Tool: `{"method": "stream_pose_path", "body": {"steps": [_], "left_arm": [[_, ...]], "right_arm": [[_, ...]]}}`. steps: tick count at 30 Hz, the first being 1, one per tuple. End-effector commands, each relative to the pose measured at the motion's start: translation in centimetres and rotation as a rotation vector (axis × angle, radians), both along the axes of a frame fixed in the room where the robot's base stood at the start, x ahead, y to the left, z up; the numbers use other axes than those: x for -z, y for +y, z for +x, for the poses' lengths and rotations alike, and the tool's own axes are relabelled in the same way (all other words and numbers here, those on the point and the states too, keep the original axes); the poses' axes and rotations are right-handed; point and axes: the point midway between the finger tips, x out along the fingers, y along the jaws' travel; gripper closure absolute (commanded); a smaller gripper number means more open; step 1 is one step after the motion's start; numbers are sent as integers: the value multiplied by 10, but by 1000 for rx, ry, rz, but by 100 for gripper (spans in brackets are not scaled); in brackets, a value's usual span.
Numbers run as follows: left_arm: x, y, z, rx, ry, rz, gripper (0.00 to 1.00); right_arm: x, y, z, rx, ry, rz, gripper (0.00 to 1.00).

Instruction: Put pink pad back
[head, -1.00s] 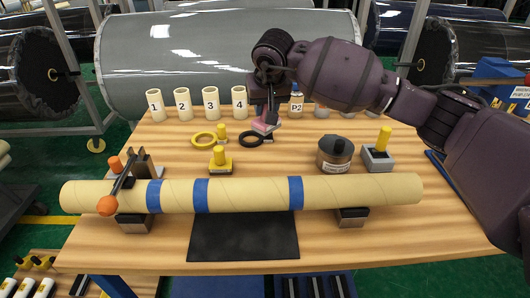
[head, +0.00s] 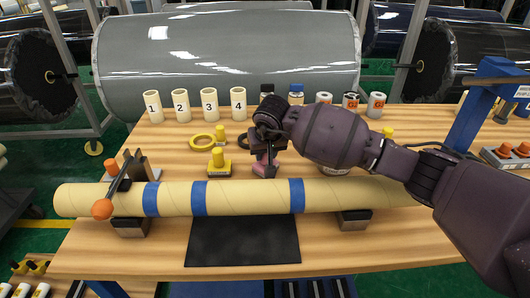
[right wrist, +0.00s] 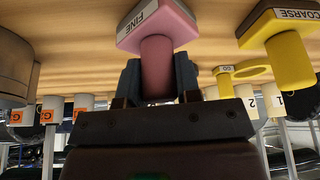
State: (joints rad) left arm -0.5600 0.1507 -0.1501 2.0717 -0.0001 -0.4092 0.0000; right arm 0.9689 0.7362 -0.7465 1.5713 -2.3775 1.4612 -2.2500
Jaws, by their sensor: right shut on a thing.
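The pink pad (right wrist: 157,22) is a pink block labelled FINE with a round pink handle. My right gripper (right wrist: 158,80) is shut on its handle. In the head view, the gripper (head: 266,160) is just behind the long cardboard tube, with the pink pad (head: 263,171) under it, right of the yellow pad (head: 218,163). I cannot tell whether the pink pad touches the table. The yellow pad, labelled COARSE, also shows in the right wrist view (right wrist: 285,45). My left gripper is not in view.
The long tube (head: 250,197) with blue bands lies across supports in front of the gripper. Numbered cups (head: 208,105) and several bottles and cans stand at the back. A yellow ring (head: 202,142) lies behind the yellow pad. A black mat (head: 242,241) lies in front.

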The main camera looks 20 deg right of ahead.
Motion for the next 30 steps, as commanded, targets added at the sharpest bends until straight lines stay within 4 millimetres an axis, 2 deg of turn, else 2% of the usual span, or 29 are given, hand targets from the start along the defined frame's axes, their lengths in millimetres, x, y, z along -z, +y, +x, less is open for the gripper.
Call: {"method": "stream_pose_path", "body": {"steps": [11, 12, 17, 25, 30], "left_arm": [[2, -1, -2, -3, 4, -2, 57], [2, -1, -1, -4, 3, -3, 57], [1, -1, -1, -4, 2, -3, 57], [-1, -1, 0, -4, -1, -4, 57], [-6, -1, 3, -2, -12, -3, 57]], "right_arm": [[4, 0, 1, 0, -3, 0, 88], [4, 0, 0, 0, -2, 0, 67], [3, 0, 0, 0, -3, 0, 43], [2, 0, 0, 0, -3, 0, 43], [-11, 0, -3, -1, -7, 0, 43]]}}
